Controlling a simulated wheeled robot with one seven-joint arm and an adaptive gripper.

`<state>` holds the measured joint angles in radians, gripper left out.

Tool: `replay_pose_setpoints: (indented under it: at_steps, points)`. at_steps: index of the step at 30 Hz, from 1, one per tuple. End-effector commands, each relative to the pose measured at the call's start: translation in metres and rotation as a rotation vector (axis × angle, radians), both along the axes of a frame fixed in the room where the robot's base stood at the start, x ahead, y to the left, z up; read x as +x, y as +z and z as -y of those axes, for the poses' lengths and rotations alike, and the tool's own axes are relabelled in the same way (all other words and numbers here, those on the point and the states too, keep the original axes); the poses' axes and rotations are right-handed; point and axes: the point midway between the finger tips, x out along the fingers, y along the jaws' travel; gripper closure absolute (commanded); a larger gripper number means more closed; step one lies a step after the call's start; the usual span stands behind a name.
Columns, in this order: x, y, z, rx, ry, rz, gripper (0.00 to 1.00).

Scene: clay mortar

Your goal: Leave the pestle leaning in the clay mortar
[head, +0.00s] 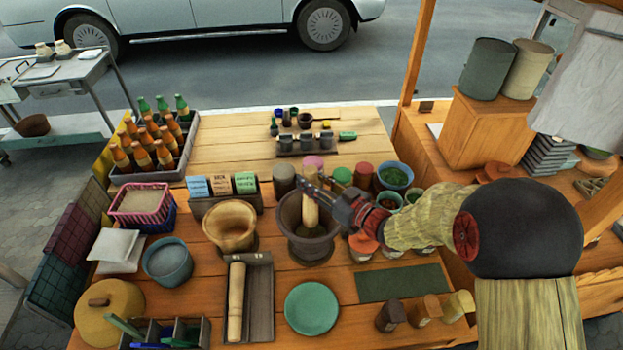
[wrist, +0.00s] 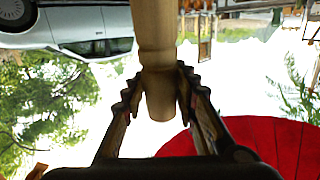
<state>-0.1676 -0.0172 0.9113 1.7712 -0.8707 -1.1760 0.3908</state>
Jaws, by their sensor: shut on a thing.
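The clay mortar (head: 289,238) is a dark grey-brown bowl in the middle of the table, with something green inside. A pale wooden pestle (head: 310,213) stands in it, close to upright, its lower end inside the bowl. Whether its tip touches the bottom is hidden. My gripper (head: 314,190) reaches in from the right and is shut on the pestle's upper part, above the rim. In the wrist view, the pestle (wrist: 156,40) runs between the two ridged fingers (wrist: 158,88).
A lighter wooden mortar (head: 230,226) stands just left. A second pestle (head: 236,303) lies in a grey tray (head: 262,300). A label rack (head: 225,200) and lidded jars (head: 284,179) stand behind. A green plate (head: 312,308) and dark green mat (head: 402,283) lie in front.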

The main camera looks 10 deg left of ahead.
Motion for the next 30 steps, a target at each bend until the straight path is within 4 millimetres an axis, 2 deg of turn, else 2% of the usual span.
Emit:
replay_pose_setpoints:
  at_steps: [24, 30]
  points:
    - [0.000, -0.075, 0.000, 0.002, 0.001, 0.001, 1.00]
    - [0.000, -0.084, 0.000, 0.001, 0.001, 0.001, 1.00]
